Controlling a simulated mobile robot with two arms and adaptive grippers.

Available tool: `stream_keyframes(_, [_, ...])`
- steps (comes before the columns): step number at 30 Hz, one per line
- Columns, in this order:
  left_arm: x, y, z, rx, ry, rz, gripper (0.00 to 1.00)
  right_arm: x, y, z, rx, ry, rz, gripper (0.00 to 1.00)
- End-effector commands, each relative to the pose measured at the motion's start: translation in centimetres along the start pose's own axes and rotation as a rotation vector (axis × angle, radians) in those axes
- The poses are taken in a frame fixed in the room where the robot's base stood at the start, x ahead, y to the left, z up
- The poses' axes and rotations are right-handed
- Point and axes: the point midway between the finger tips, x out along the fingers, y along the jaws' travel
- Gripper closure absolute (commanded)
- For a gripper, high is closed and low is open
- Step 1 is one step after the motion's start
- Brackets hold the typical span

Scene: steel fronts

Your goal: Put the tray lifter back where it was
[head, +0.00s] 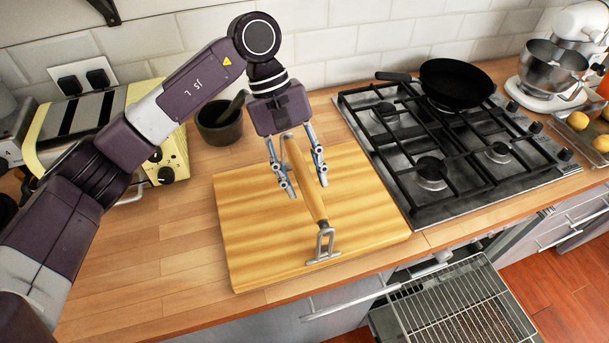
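The tray lifter (305,187) has a long wooden handle and a grey metal hooked end. It lies on the wooden cutting board (250,245), with the metal end toward the front edge. My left gripper (307,187) points down over the board with its fingers spread on either side of the handle. Gaps show between the fingers and the handle, so it looks open and not gripping. I cannot tell exactly how high the fingertips are above the board. My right gripper is out of view.
A gas hob (450,150) with a black pan (457,83) is right of the board. Below it, the oven is open with a wire rack (465,305) out. A dark mortar (219,124) and yellow toaster (100,125) stand behind left. The counter left of the board is clear.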

Motion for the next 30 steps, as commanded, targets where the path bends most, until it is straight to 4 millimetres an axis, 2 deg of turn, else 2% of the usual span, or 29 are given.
stream_keyframes(7, [-4.7,0.1,-0.2,0.000,0.007,0.006,0.62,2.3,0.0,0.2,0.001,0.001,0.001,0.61])
stream_keyframes(15, [-9.9,0.0,-0.1,-0.001,0.005,0.003,0.62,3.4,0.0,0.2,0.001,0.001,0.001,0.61])
stream_keyframes(21, [-11.5,0.0,0.0,0.001,0.004,0.003,0.62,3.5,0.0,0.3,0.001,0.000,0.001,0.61])
stream_keyframes(30, [-11.8,0.0,0.0,0.001,0.002,0.002,0.62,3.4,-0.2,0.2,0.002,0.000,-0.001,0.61])
